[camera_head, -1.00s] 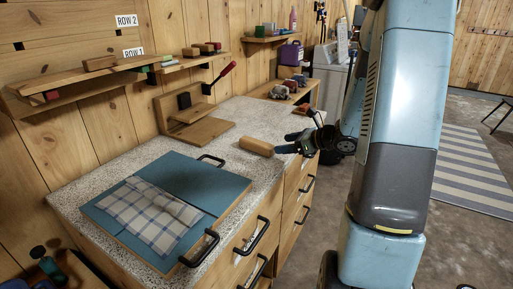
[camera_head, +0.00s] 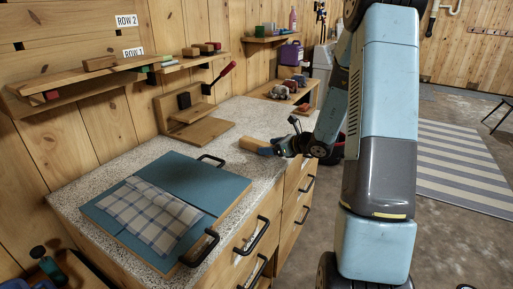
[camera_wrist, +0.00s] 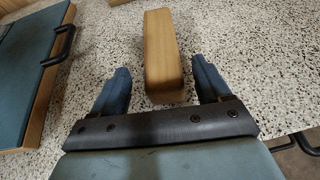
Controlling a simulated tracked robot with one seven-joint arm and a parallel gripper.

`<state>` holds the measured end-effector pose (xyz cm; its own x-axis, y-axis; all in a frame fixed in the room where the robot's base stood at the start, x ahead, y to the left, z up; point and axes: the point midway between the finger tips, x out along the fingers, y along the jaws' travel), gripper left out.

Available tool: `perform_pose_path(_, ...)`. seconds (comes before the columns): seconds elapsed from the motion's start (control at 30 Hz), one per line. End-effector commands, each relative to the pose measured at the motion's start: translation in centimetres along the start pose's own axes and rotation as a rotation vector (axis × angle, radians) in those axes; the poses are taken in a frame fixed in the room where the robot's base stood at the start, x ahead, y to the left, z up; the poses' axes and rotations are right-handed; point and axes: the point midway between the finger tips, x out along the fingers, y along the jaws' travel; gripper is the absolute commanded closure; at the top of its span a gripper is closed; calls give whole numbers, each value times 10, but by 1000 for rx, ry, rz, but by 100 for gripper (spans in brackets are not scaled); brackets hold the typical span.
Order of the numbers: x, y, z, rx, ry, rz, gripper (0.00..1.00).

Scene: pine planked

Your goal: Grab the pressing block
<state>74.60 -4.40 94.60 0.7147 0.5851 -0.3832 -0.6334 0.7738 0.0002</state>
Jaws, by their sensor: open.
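The pressing block is a plain wooden block (camera_head: 254,146) lying on the speckled countertop, near its right edge in the head view. In the wrist view the block (camera_wrist: 162,55) stretches away from me, its near end between the two blue fingers. My gripper (camera_wrist: 158,88) is open, with a finger on each side of the block and a visible gap on both sides. In the head view my gripper (camera_head: 277,149) is at the block's right end and hides part of it.
A blue board (camera_head: 220,183) with black handles and a checked cloth (camera_head: 150,215) lies on the counter at the left. A wooden stand (camera_head: 200,131) is behind the block. Drawers with black handles (camera_head: 254,236) front the counter. Speckled counter around the block is clear.

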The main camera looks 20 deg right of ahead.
Motion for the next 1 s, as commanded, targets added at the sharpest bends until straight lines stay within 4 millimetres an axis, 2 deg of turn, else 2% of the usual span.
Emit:
perform_pose_path(0.4, 47, -3, 1, 0, -1, 1, 23)
perform_pose_path(0.63, 49, -4, 1, 0, 0, 0, 23)
perform_pose_path(1.0, 49, -4, 1, 0, 0, -1, 58)
